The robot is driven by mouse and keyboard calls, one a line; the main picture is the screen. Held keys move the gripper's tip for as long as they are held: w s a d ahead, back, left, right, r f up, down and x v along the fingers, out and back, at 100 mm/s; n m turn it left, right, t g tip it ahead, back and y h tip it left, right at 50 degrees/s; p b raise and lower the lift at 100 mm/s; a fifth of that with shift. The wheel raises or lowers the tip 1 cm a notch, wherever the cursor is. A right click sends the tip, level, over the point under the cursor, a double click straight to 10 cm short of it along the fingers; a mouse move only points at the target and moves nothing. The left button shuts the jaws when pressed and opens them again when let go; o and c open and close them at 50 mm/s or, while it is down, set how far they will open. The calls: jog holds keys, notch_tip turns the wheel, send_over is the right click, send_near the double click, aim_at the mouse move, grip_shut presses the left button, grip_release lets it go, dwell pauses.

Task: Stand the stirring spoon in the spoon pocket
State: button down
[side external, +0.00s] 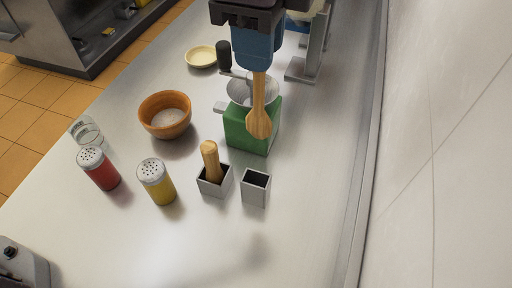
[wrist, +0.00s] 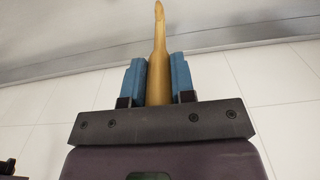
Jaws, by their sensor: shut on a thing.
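The wooden stirring spoon (side external: 260,118) hangs from my gripper (side external: 259,66) in the side view, roughly upright with its broad end down. In the wrist view the spoon's wood (wrist: 158,50) runs between the two blue fingers of my gripper (wrist: 158,75), which are shut on it. An empty, open-topped grey pocket (side external: 255,193) stands on the counter, below the spoon in the side picture. The spoon is apart from both holders.
A green block (side external: 247,137) with a metal bowl (side external: 240,92) stands behind the spoon. A brown bowl (side external: 166,131), a yellow shaker (side external: 157,186), a red shaker (side external: 101,172) and a glass (side external: 86,132) are left.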

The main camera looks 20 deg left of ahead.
aim_at(256, 108)
notch_tip(256, 108, down, 19)
jog(key=shift+a+f, duration=0.15)
jog(key=shift+f, duration=0.05)
dwell(0.4)
jog(key=shift+w+f, duration=0.1)
jog(key=shift+f, duration=0.05)
jog(key=c, duration=1)
grip_release()
jog(key=shift+o, duration=0.2)
notch_tip(256, 108, up, 12)
jog(key=shift+r, duration=0.2)
